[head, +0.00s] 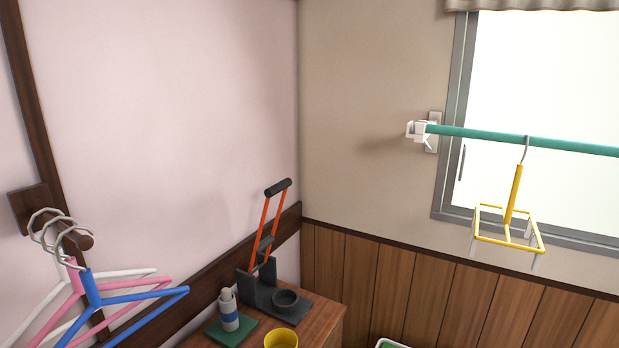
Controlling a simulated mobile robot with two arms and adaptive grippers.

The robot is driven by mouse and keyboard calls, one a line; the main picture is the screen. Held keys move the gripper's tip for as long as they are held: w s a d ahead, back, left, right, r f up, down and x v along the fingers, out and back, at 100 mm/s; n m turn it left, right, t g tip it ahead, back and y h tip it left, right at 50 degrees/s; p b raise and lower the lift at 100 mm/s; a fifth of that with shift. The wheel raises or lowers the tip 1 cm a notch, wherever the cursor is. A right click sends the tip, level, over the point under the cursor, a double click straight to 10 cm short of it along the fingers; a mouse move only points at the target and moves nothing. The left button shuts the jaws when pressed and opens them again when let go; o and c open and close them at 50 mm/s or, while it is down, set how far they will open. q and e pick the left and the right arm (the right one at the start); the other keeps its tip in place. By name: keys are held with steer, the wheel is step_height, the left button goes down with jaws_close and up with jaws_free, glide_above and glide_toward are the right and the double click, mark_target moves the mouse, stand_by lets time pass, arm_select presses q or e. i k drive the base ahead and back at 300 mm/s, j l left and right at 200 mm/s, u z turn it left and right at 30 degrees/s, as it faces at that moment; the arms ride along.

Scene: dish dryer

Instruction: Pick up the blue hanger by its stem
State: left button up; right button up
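The blue hanger (138,297) hangs at the left in the head view, in front of a pink hanger (72,279) and a white hanger (122,273). Its blue stem (91,289) rises from the arms to a grey metal hook. The hooks (55,235) of the hangers overlap on a dark wooden peg (78,241) on the wall. The lower part of the blue hanger is cut off by the bottom edge. Neither of my grippers shows in this view.
A wooden cabinet (328,308) holds a dark stand with orange bars (262,237), a bottle (228,312) and a yellow cup (281,341). A green pole (580,147) at the right carries a yellow frame hanger (513,200). The space between hangers and pole is open.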

mark_target(86, 275)
steer(key=k+j+u, duration=0.15)
steer(key=u, duration=0.85)
steer(key=k+j, duration=0.15)
steer(key=j, duration=0.3)
steer(key=k+j+z, duration=0.1)
steer(key=j, duration=0.3)
steer(key=k+j+z, duration=0.1)
steer(key=j, duration=0.3)
steer(key=k+j, duration=0.3)
steer(key=i+l, duration=0.1)
steer(key=i, duration=0.35)
